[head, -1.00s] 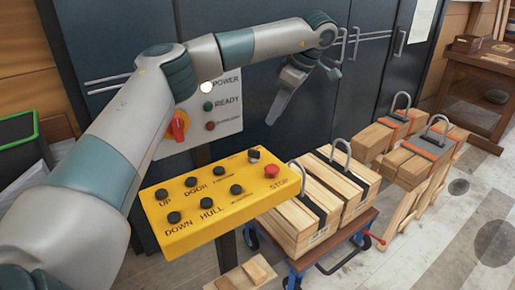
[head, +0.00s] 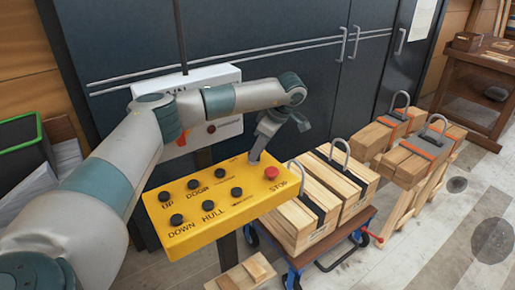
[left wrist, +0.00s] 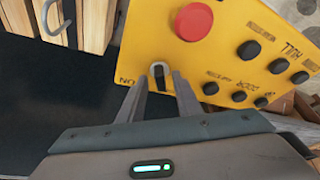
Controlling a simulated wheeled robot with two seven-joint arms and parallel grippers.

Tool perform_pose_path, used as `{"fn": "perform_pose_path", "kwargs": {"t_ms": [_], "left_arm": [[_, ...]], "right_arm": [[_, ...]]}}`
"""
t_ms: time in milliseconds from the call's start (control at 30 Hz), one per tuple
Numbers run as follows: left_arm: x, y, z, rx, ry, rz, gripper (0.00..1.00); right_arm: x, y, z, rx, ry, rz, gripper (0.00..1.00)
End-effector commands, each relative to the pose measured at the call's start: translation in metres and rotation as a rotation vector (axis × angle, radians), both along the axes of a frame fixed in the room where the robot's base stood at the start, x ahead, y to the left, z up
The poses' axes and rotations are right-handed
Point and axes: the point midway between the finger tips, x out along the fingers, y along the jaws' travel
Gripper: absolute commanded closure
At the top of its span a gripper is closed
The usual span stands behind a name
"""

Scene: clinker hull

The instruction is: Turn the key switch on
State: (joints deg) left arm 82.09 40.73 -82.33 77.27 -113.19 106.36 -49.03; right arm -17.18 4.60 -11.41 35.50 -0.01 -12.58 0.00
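The yellow control panel (head: 222,222) carries several black knobs and a red STOP button (head: 271,173). The key switch (left wrist: 158,72) sits at the panel's edge in the left wrist view, near the red button, with lettering that reads ON upside down beside it. My left gripper (head: 255,157) points down at that corner of the panel and hides the switch in the head view. In the left wrist view its two fingers (left wrist: 160,82) are apart, with the switch between their tips; I cannot tell whether they touch it. My right gripper is not in view.
A white panel (head: 225,128) with lamps stands behind my left arm. Wooden blocks with metal shackles (head: 318,190) lie on a blue-framed cart to the right. Dark cabinets (head: 260,60) stand at the back. Grey floor is open at the lower right.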

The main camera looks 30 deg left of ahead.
Motion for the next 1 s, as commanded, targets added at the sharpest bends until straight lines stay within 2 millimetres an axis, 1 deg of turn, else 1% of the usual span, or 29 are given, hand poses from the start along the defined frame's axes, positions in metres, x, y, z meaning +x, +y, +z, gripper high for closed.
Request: {"fn": "perform_pose_path", "kwargs": {"t_ms": [167,400,433,467,500,533,567,1000], "left_arm": [[-0.0005,0.0028,-0.0059,0.0,0.0,0.0,0.69],[-0.0005,0.0029,-0.0065,0.0,0.0,0.001,0.69],[-0.0005,0.003,-0.0064,0.0,0.0,0.001,0.71],[-0.0005,0.003,-0.0064,0.0,0.0,0.001,0.78],[-0.0005,0.0028,-0.0064,0.0,0.0,0.001,0.88],[-0.0005,0.0029,-0.0064,0.0,0.0,0.001,0.95],[-0.0005,0.0028,-0.0063,0.0,0.0,0.001,1.0],[-0.0009,0.0032,-0.007,0.0,-0.001,-0.036,1.0]], "right_arm": [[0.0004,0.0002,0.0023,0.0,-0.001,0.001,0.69],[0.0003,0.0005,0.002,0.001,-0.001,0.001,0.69],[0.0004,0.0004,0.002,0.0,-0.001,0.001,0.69],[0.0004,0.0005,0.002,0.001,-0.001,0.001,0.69],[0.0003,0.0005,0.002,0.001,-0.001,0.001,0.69],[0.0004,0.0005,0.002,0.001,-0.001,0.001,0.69],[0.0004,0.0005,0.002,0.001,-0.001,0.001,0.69],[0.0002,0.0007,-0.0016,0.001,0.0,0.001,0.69]]}}
